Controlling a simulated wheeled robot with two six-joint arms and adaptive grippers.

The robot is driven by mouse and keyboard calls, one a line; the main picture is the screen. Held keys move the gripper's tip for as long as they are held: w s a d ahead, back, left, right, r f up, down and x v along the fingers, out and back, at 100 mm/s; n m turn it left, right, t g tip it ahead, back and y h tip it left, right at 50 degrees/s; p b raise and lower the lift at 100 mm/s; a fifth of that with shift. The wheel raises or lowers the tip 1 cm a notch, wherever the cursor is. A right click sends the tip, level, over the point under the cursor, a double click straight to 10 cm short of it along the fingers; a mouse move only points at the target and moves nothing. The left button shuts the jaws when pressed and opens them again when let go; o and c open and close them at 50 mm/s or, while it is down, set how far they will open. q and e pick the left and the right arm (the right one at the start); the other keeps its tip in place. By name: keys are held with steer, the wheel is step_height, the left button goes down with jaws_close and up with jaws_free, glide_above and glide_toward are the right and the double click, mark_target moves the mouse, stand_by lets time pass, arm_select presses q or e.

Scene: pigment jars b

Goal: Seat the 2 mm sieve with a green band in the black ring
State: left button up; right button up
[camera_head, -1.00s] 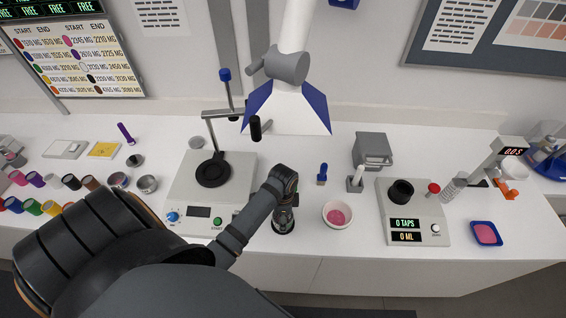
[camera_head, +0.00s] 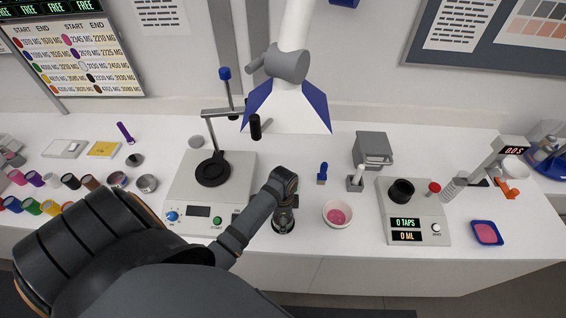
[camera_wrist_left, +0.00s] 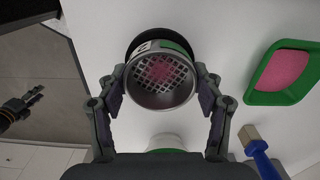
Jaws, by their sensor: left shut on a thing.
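My left gripper (camera_wrist_left: 161,84) is shut on the sieve (camera_wrist_left: 163,95), a short metal cylinder with an open mesh and a green band partly showing on its far side. Pink shows through the mesh.
A green tray of pink powder (camera_wrist_left: 285,72) and a blue-handled brush (camera_wrist_left: 262,157) lie close by in the wrist view. A pink-filled bowl (camera_head: 338,214) stands right of the gripper. A hotplate (camera_head: 185,190) is to the left, and a tap counter (camera_head: 425,225) to the right.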

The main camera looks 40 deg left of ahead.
arm_select(q)
steer(key=shift+f, duration=0.25)
steer(key=o, duration=1.3)
steer(key=shift+r, duration=0.2)
step_height(320, 180, up, 12)
steer(key=shift+f, duration=0.2)
